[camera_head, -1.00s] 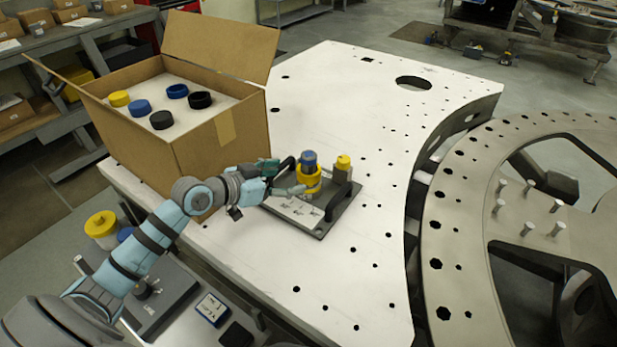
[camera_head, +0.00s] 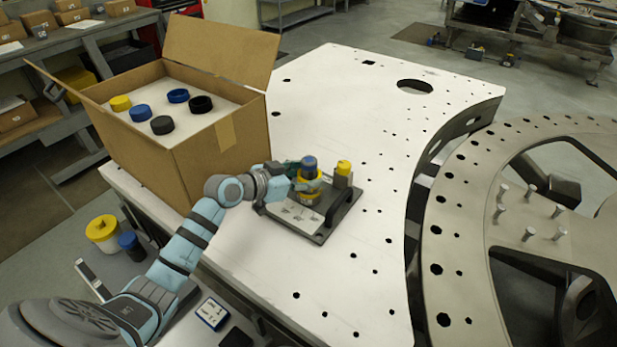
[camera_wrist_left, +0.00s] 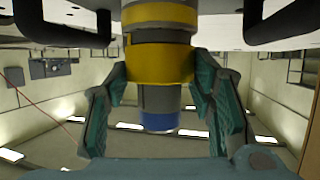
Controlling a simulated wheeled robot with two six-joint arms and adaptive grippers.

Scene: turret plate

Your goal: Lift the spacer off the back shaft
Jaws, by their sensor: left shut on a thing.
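A dark fixture plate (camera_head: 318,236) with handles lies on the white table. On it stands a shaft with a blue top (camera_head: 309,163) and yellow parts around it. My left gripper (camera_head: 307,182) is at this shaft, shut on the upper yellow ring, the spacer (camera_wrist_left: 160,65). In the wrist view its two green-padded fingers flank the spacer. A grey band separates the spacer from another yellow part (camera_wrist_left: 160,14) nearer the plate. The blue top (camera_wrist_left: 159,121) also shows there, beyond the spacer. A second post with a yellow top (camera_head: 344,167) stands to the right. My right gripper is out of view.
An open cardboard box (camera_head: 222,150) with blue, yellow and black rings on a light insert stands left of the fixture. A large metal ring structure (camera_head: 455,225) lies right of the table (camera_head: 370,290). The table's front and right are mostly clear.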

